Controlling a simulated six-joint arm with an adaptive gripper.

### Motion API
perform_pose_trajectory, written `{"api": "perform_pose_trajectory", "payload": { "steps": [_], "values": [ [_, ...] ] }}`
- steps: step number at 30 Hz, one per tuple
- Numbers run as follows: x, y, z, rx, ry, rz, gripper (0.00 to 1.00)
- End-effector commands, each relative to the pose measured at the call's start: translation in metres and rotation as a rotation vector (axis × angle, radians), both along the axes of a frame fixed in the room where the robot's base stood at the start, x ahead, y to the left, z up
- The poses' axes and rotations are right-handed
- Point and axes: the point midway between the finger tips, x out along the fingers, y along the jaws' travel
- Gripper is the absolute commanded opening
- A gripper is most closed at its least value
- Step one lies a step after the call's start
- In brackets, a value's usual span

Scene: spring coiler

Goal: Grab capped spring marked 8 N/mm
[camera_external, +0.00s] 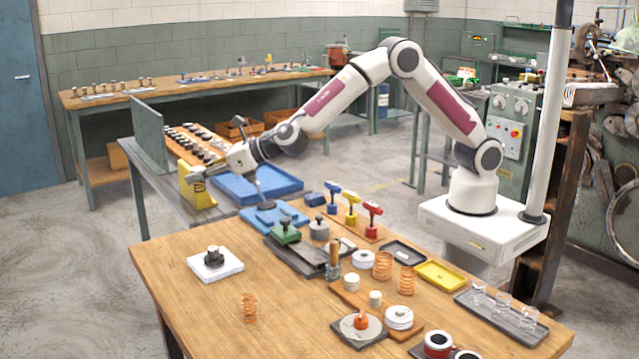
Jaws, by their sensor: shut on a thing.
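My gripper (197,174) reaches left over the far grey table, with its tip at the top of a yellow stand (196,190). It is shut on a small grey thing there, too small to identify. An orange spring (248,307) stands alone on the near wooden table. Two more orange springs (382,265) (406,281) stand further right, by white round pieces. Several clear capped cylinders (503,304) stand in a dark tray at the right. No 8 N/mm marking is legible anywhere.
A blue tray (290,184) and a blue fixture plate (262,220) lie below my arm. A grey upright panel (149,135) stands behind the yellow stand. Red, yellow and blue handled tools (352,208) stand at the table's back. The near table's left front is mostly clear.

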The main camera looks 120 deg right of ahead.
Motion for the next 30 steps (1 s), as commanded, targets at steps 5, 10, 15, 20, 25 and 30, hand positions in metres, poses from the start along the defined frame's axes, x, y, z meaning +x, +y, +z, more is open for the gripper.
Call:
{"api": "perform_pose_trajectory", "payload": {
  "steps": [5,10,15,20,25,30],
  "values": [
    [0.000,0.000,0.032,0.000,-0.004,0.000,0.02],
    [0.000,0.000,0.054,0.000,-0.003,-0.001,0.02],
    [0.000,0.000,0.075,-0.001,-0.003,-0.002,0.02],
    [0.000,0.000,0.093,-0.001,-0.003,-0.001,0.02],
    [0.000,0.000,0.110,-0.001,-0.003,-0.001,0.02],
    [0.000,0.000,0.124,0.000,-0.002,-0.002,0.02]
  ]
}}
